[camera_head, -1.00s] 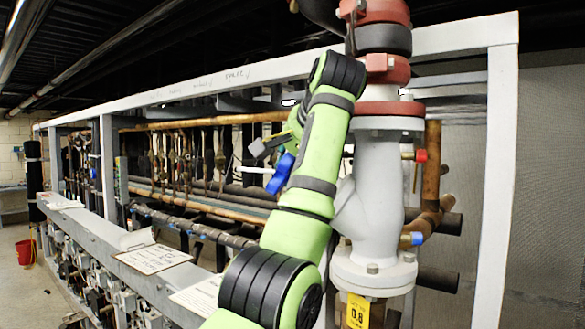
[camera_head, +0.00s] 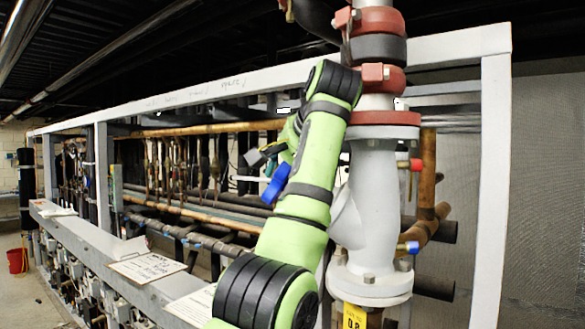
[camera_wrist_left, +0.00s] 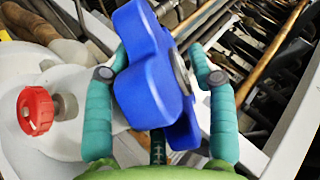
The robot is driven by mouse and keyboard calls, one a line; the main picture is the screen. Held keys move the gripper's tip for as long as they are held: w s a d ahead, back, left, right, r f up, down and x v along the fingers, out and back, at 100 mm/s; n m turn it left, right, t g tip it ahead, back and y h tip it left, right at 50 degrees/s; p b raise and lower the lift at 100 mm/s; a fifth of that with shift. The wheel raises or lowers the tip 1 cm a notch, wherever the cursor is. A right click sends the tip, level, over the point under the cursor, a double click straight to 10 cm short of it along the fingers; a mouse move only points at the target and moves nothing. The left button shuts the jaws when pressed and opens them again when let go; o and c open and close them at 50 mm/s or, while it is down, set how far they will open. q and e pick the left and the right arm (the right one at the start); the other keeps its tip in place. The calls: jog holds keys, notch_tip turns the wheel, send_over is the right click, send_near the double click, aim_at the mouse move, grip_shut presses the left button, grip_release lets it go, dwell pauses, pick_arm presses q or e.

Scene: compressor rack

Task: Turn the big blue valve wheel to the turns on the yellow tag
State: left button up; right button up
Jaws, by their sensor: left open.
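The big blue valve wheel (camera_head: 277,183) is on the grey valve body (camera_head: 372,205), partly hidden by my left arm in the head view. In the left wrist view the lobed blue wheel (camera_wrist_left: 150,75) fills the middle. My left gripper (camera_wrist_left: 160,76) is open, with one teal finger on each side of the wheel. I cannot tell whether either finger touches it. In the head view only a small part of the gripper (camera_head: 262,155) shows beside my arm. The yellow tag (camera_head: 356,317) hangs below the valve's lower flange, its digits cut by the picture edge. My right gripper is not in view.
A small red knob (camera_wrist_left: 36,110) is left of the wheel in the left wrist view. A white rack frame (camera_head: 495,180) and copper pipes (camera_head: 428,165) stand close to the valve. White label sheets (camera_head: 147,268) lie on the rack's front beam. A red bucket (camera_head: 17,260) is far left.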

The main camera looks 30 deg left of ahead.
pick_arm(q)
jog(key=v, duration=1.1)
jog(key=shift+d, duration=0.2)
jog(key=shift+s+r, duration=0.1)
